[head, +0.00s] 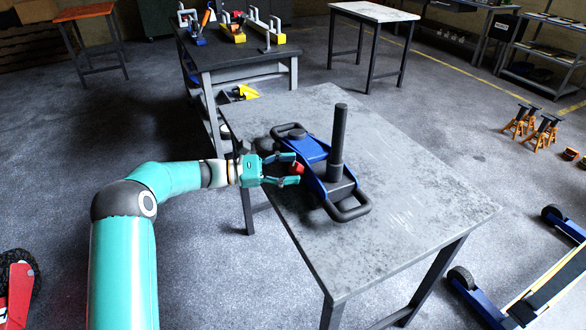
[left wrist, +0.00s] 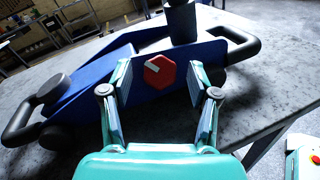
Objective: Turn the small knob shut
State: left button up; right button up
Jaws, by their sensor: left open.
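The blue trolley jack (head: 317,164) stands on the grey table with its black handle socket (head: 338,140) upright. A small red six-sided knob (head: 296,168) sits on the jack's side. In the left wrist view the knob (left wrist: 159,71) shows face-on, with a pale mark on its upper left. My left gripper (head: 290,168) is open, and its two fingers (left wrist: 160,86) stand on either side of the knob with gaps to it. Whether the fingertips reach past the knob's face is hard to tell. My right gripper is not in view.
The jack's black bar handles (head: 348,212) stick out at its ends. The grey table (head: 420,200) is bare to the right of the jack. A workbench (head: 240,55) with tools stands behind, and orange axle stands (head: 543,132) are on the floor at the right.

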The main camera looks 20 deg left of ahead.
pick_arm(q)
jog(key=v, duration=1.1)
